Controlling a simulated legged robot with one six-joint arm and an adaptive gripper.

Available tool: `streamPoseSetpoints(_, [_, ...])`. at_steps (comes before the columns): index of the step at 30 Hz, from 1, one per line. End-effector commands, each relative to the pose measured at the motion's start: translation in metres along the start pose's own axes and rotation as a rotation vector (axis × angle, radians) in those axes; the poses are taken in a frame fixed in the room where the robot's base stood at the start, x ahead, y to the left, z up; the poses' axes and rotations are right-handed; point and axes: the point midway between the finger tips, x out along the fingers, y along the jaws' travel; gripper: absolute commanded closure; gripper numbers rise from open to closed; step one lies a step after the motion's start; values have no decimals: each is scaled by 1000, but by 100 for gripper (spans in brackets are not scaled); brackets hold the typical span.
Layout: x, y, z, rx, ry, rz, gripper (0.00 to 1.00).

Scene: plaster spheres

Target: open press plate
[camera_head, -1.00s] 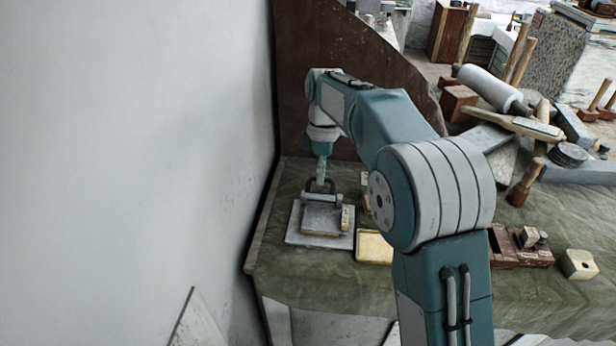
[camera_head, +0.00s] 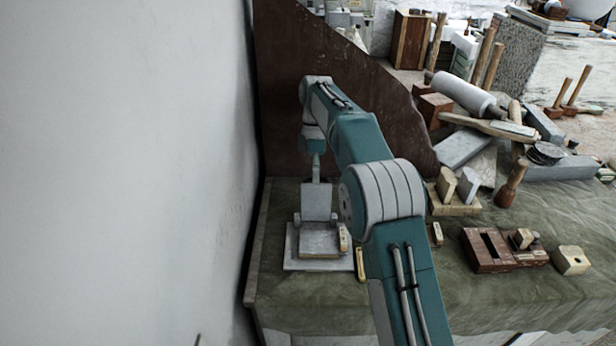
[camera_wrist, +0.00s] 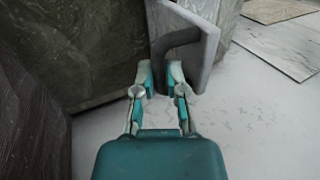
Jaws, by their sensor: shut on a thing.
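The press (camera_head: 318,265) stands on the green cloth-covered bench near its left end. Its plate (camera_head: 316,200) is tilted up, standing nearly upright at the back of the press above the flat grey base. In the wrist view, the plate's pale edge (camera_wrist: 212,45) and a dark curved handle (camera_wrist: 176,40) show just beyond my fingers. My gripper (camera_wrist: 162,72) is shut on the handle, its teal fingers on either side of the handle's lower end.
A dark brown board (camera_head: 340,110) stands behind the arm, and a pale wall (camera_head: 120,170) is close on the left. Right of my arm are a red-brown wooden block tool (camera_head: 490,252), a yellowish block (camera_head: 571,260) and a mallet (camera_head: 511,185).

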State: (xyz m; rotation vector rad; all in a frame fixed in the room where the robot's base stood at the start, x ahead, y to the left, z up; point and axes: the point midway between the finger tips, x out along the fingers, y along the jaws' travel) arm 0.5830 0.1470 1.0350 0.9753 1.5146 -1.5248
Motion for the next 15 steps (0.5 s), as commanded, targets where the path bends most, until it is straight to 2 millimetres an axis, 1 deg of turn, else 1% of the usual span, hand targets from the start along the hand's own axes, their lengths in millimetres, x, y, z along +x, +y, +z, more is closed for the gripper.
streamPoseSetpoints(6, [2,6,7,0,-1,-51,100])
streamPoseSetpoints(15, [0,7,9,-2,0,-68,100])
